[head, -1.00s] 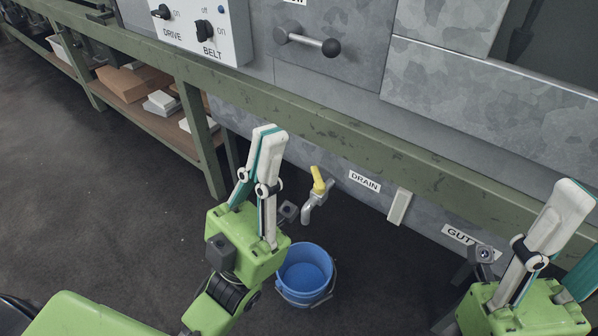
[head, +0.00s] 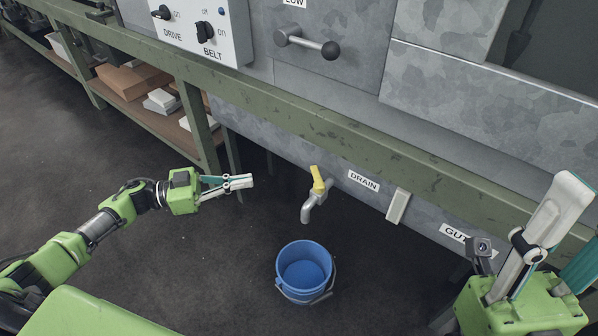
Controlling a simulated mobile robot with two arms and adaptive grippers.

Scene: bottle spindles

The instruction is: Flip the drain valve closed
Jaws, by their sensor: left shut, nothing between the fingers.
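The drain valve is a grey metal tap (head: 308,212) with a yellow lever (head: 318,180), on the grey panel left of the DRAIN label (head: 363,181). The lever stands up and leans slightly left above the spout. My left gripper (head: 250,181) is shut and empty. It points right towards the tap, with a clear gap between its fingertips and the lever. My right gripper (head: 572,183) is at the right edge, pointing up; whether its fingers are apart is not clear.
A blue bucket (head: 304,294) stands on the floor below the tap. A green frame beam (head: 300,125) runs above the valve. A pale handle (head: 398,206) sits right of the label. A knobbed lever (head: 330,49) and a switch box (head: 222,30) are higher up. Floor at left is free.

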